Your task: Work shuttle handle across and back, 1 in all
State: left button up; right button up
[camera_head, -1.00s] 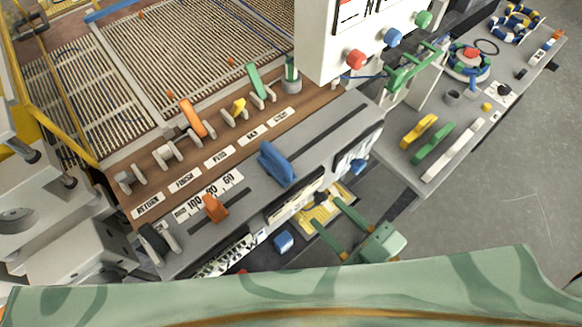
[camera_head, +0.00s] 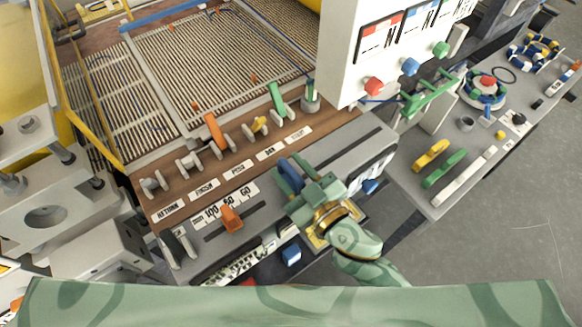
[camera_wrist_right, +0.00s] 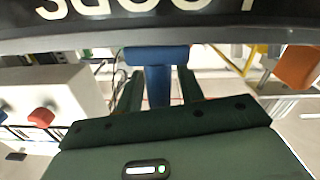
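The blue shuttle handle (camera_head: 287,175) stands on the grey front panel, at a dark slot that runs along it. My right gripper (camera_head: 301,181) is at the handle, coming in from the front, and covers part of it in the head view. In the right wrist view the blue handle (camera_wrist_right: 158,75) shows its wide top and narrower stem between the two dark green fingers (camera_wrist_right: 160,92). Light gaps show between the stem and both fingers, so the gripper looks open around the handle. My left gripper is in neither view.
An orange slider (camera_head: 230,217) sits on the panel left of the handle, beside a numbered scale. Several levers, including an orange one (camera_head: 214,131), line the brown strip behind. A white control box (camera_head: 350,60) with coloured knobs rises behind to the right.

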grip_shut()
jog(key=w+d, duration=0.2)
jog(key=w+d+p, duration=0.1)
jog(key=w+d, duration=0.1)
jog(key=d, duration=0.1)
jog(key=w+d+p, duration=0.1)
jog(key=w+d, duration=0.1)
jog(key=d, duration=0.1)
jog(key=shift+r, duration=0.2)
jog(key=w+d, duration=0.2)
jog(key=d, duration=0.1)
jog(key=w+d, duration=0.3)
jog(key=d, duration=0.1)
jog(key=w+d, duration=0.3)
jog(key=d, duration=0.1)
jog(key=shift+f, duration=0.15)
jog(key=shift+w+d, duration=0.35)
jog(key=shift+d, duration=0.15)
